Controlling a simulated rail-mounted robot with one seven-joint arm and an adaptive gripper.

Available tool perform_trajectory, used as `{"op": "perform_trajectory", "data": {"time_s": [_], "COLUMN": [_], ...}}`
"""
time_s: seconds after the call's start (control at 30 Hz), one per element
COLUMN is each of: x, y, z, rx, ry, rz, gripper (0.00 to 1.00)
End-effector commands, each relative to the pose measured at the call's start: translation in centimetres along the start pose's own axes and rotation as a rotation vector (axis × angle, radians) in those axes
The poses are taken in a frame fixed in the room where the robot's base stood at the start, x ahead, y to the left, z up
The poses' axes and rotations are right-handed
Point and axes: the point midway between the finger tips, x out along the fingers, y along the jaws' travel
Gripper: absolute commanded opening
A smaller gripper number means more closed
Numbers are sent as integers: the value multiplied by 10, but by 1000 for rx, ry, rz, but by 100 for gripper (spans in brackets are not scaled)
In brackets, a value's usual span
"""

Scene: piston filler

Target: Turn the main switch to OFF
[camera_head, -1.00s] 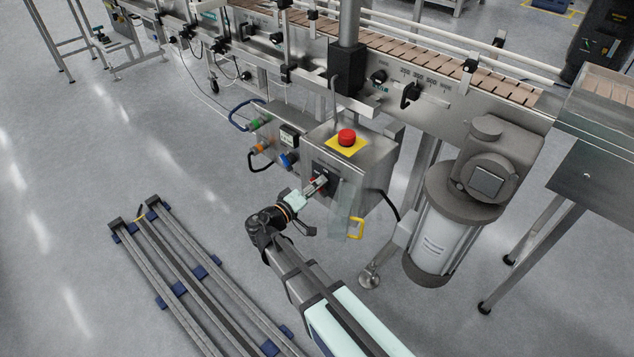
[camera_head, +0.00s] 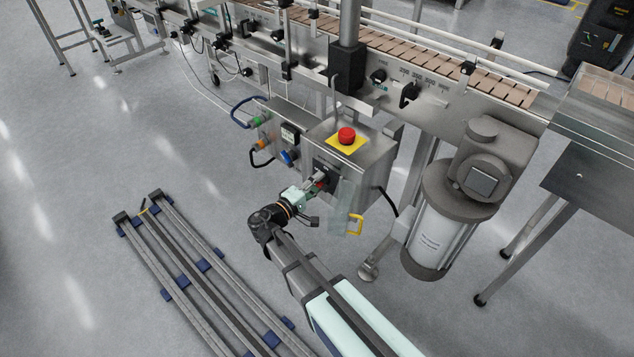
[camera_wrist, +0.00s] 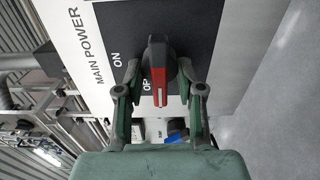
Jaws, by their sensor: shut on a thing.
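The main switch (camera_wrist: 158,70) has a red handle with a white mark on a dark knob. It sits on a black plate on the control box front. In the wrist view the handle stands upright in the picture, its lower end beside the partly covered OFF label (camera_wrist: 148,88). The ON label (camera_wrist: 117,60) is to its left. My gripper (camera_wrist: 159,72) is shut on the switch, one finger on each side of it. In the head view my gripper (camera_head: 320,181) meets the box front, and its fingers partly hide the switch.
A red emergency button (camera_head: 346,136) on a yellow plate tops the control box (camera_head: 375,155). A clear cover with a yellow handle (camera_head: 355,225) hangs beside my gripper. A motor (camera_head: 430,230) stands to the right.

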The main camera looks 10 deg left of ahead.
Motion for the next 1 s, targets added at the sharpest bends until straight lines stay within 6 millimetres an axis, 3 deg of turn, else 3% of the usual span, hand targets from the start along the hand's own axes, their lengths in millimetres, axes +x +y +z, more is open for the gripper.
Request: {"op": "perform_trajectory", "data": {"time_s": [0.23,0.27,0.3,0.33,0.73,1.0], "x": [1,1,1,1,-5,-45], "y": [0,0,0,0,0,0], "z": [0,0,0,0,0,0], "rx": [-1,-1,-1,0,1,1], "ry": [-1,-1,-1,-1,0,3], "rz": [1,1,1,1,0,1], "gripper": [2,44,58,61,61,61]}}
